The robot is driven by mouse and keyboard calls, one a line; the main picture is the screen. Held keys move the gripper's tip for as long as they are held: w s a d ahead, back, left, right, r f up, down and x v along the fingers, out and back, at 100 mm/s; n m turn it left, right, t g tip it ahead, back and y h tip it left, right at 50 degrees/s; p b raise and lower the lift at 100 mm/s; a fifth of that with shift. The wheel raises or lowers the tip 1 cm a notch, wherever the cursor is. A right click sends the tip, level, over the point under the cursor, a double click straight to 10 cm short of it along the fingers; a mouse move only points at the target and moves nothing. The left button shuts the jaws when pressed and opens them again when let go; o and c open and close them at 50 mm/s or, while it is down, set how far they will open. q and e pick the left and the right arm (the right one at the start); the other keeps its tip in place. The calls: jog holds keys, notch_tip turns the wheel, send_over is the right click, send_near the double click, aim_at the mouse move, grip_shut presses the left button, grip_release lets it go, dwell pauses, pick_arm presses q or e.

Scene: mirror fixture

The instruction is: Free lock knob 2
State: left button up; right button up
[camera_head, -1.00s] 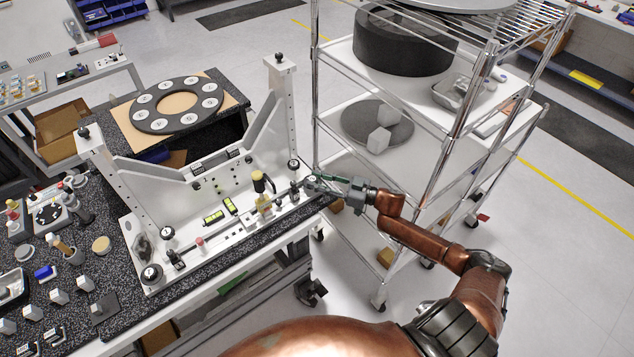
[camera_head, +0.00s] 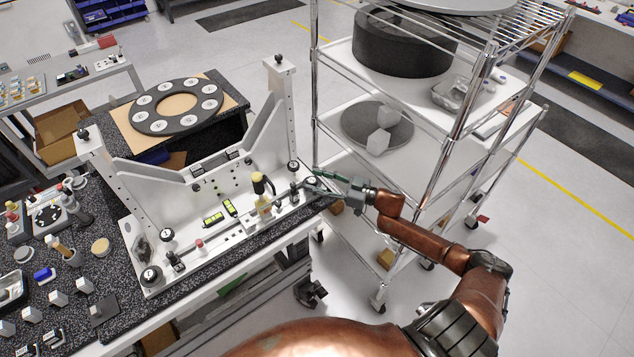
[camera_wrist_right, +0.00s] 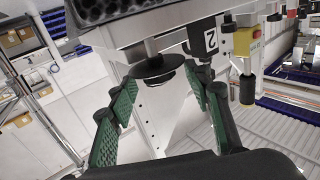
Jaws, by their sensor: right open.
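The white mirror fixture (camera_head: 135,225) stands on the speckled bench. A dark round knob on a stem (camera_wrist_right: 158,68), beside a label reading 2 (camera_wrist_right: 208,42), shows in the right wrist view. In the head view, a dark knob (camera_head: 309,182) sits at the fixture's front right corner. My right gripper (camera_head: 316,182) reaches it from the right. Its green-padded fingers (camera_wrist_right: 160,92) are open, one on each side of the knob. Gaps show on both sides in the wrist view; I cannot tell how deep the knob sits between the fingers. My left gripper is not in view.
A yellow block with a black handle (camera_wrist_right: 247,65) stands right of the knob; in the head view a yellow-topped clamp (camera_head: 260,188) stands on the fixture. A wire-shelf cart (camera_head: 430,205) is close behind my right arm. Small parts crowd the bench's left.

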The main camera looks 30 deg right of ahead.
notch_tip(320, 180, up, 10)
jog(key=shift+f, duration=0.25)
